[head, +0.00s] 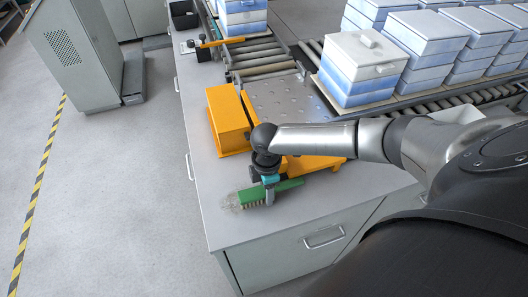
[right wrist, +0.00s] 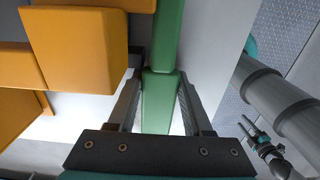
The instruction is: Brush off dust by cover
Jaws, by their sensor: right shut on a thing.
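A green brush (head: 280,189) with pale bristles lies level over the near end of the grey worktop. My right gripper (head: 268,188) comes down on it from above and is shut on its green body. In the right wrist view the brush (right wrist: 159,95) runs between the two fingers. A pale, grainy patch like dust (head: 230,203) shows on the worktop at the brush's left end. I cannot tell whether the bristles touch the worktop. A white cover (head: 362,58) with a small handle sits on a blue-and-white box behind my right arm. My left gripper does not show clearly.
An orange block (head: 228,118) and an orange plate (head: 312,166) stand just behind the brush, partly hidden by my arm. A grey worktop (head: 205,185) has free room to the left. A roller conveyor (head: 440,103) and stacked boxes (head: 437,40) lie behind. A grey cabinet (head: 75,50) stands left.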

